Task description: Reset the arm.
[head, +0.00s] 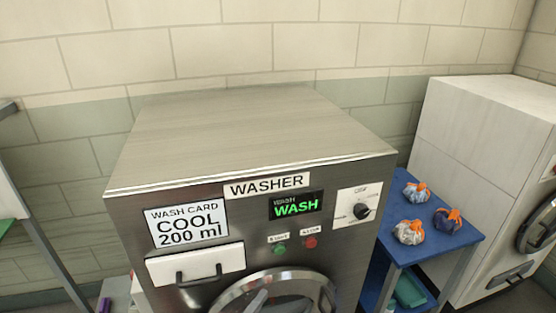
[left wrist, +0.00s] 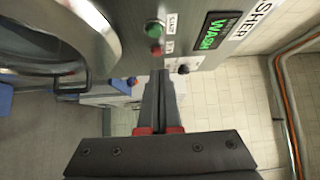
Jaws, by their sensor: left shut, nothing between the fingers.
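My left gripper (left wrist: 158,90) shows in the left wrist view, its two dark fingers with red parts at the base pressed together and empty. It is in front of the washer (head: 250,130), near the green button (left wrist: 154,27) and the red button (left wrist: 156,50), apparently apart from the panel. In the head view, a small grey shape in front of the round door (head: 225,300) may be part of this gripper; I cannot tell for sure. My right gripper is in neither view.
The washer's display (head: 296,205) reads WASH in green. A card (head: 187,223) reads COOL 200 ml above a white drawer (head: 196,264) with a dark handle. A blue table (head: 440,245) holds several tied bundles at the right, beside a white machine (head: 470,150).

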